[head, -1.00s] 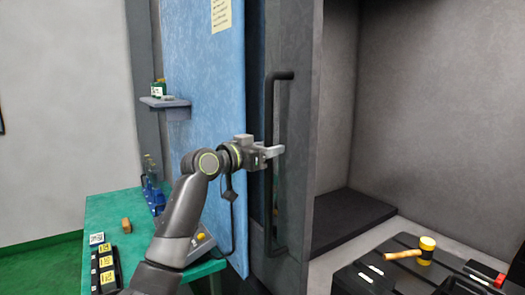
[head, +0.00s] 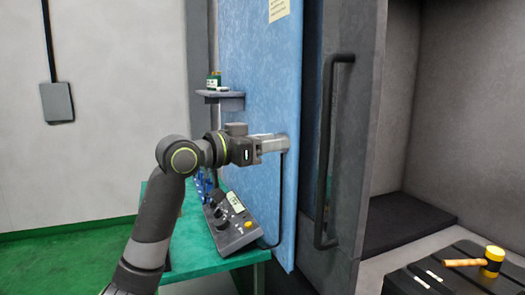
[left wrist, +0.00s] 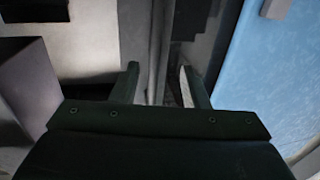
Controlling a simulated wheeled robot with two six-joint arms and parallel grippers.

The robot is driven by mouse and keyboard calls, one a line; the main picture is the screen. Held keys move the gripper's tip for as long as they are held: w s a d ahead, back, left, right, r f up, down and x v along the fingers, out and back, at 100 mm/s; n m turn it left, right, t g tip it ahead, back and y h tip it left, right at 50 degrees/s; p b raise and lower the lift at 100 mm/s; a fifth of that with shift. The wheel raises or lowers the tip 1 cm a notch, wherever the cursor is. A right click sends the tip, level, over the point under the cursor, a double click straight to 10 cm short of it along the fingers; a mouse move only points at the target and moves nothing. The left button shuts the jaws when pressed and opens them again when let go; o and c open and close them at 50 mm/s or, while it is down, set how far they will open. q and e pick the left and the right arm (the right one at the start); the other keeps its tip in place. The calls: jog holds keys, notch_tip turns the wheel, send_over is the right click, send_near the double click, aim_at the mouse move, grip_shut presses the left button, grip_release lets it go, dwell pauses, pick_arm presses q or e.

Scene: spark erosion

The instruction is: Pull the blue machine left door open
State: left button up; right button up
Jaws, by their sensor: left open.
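The blue machine (head: 257,100) shows as a tall blue panel in the middle of the head view. To its right is the grey left door (head: 350,130) with a long black vertical handle (head: 325,150). Right of the door's edge the grey interior is open to view. My left gripper (head: 280,144) is in front of the blue panel, left of the handle and apart from it in the picture. In the left wrist view its two fingers (left wrist: 160,78) are spread with nothing held between them. A blue surface fills the right of that view. My right gripper is not in view.
A green table (head: 190,262) with a control box (head: 228,222) stands at lower left, below my left arm. A small shelf (head: 220,95) with a jar juts from the blue panel. A yellow-headed mallet (head: 490,260) lies on a dark case (head: 455,270) at lower right.

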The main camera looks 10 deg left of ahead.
pick_arm(q)
jog(key=shift+v, duration=0.9)
